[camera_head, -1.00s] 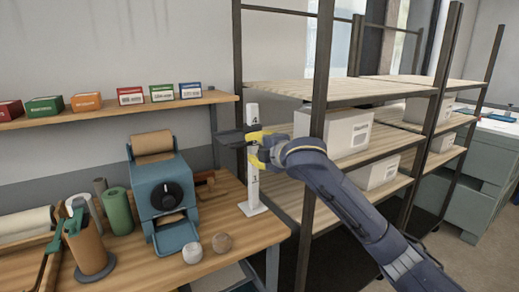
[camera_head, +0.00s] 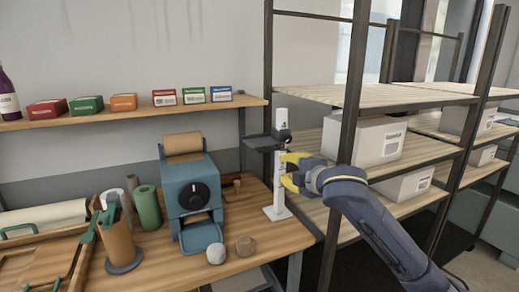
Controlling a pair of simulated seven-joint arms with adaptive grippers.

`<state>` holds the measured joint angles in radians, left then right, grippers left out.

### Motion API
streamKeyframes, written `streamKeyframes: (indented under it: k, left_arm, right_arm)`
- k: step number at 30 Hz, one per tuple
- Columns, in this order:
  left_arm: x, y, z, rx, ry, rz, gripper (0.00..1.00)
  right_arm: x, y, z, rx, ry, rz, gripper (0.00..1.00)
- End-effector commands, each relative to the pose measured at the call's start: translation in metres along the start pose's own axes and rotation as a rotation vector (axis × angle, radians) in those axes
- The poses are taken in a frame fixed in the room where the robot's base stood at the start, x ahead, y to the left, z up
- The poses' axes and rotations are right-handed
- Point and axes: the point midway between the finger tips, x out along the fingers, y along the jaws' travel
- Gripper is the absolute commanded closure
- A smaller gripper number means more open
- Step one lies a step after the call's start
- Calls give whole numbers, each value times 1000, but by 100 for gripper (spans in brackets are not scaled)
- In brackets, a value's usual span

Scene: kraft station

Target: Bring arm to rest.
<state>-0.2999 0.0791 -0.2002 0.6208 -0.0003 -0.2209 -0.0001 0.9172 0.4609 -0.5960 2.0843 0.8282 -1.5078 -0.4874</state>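My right gripper (camera_head: 286,171) has yellow fingers and comes in from the right on a dark blue arm. Its fingers are spread apart with nothing seen between them. It is beside a white upright post (camera_head: 279,196) on a flat white base at the right end of the wooden bench. The fingertips overlap the post's right edge in the picture; I cannot tell whether they touch it. A dark bracket (camera_head: 262,142) sits on the post above the fingers. My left gripper is not in view.
A shelf rack (camera_head: 405,95) with white boxes stands close behind and right of my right arm. A blue dispenser (camera_head: 191,196) and a brown cup of tools (camera_head: 118,243) stand on the bench. Small coloured boxes line the wall shelf (camera_head: 130,112).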

Motion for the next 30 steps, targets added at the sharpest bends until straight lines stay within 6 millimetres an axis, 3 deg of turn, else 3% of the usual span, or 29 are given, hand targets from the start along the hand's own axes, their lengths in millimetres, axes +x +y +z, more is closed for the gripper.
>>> streamKeyframes:
  k: [3, 14, 23, 30]
  left_arm:
    - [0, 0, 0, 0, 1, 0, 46]
    - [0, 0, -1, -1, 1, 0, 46]
    - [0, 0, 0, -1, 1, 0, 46]
    - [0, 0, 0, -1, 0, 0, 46]
  right_arm:
    - [1, -51, 1, 76, -19, -31, 68]
    - [-26, -192, 14, 316, -141, -110, 68]
    - [-80, -306, 30, 499, -303, -182, 68]
    - [-144, -390, 44, 621, -471, -240, 68]
